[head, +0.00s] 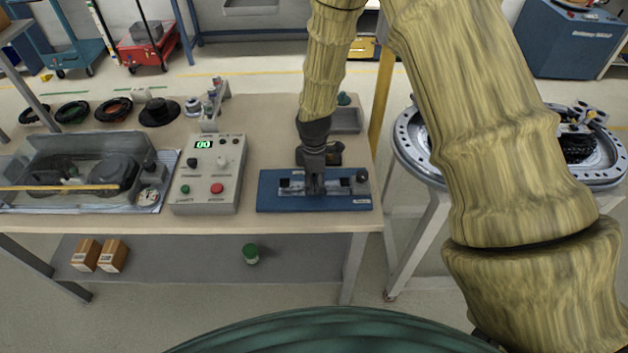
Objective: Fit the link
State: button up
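My gripper (315,188) points down over a blue fixture plate (274,203) at the front right of the workbench. Its dark fingers reach down to the middle of the plate, between two light blocks with dark openings. The fingers hide that middle part, so I cannot tell whether they are open or shut, or whether a link is between them. A round ring track (407,145) with a silver rim lies on a white stand at the right. A black chain-like part (579,150) sits inside the ring. My arm hides the ring's middle.
A grey control box (208,187) with a green display stands left of the blue plate on the workbench (262,135). A clear-walled tank (75,165) is at the far left. Black coils (73,112) lie behind it. A yellow post (382,95) rises between bench and stand.

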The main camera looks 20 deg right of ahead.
aim_at(314, 181)
notch_tip(314, 181, up, 12)
dwell(0.8)
jog(key=shift+f, duration=0.1)
dwell(0.7)
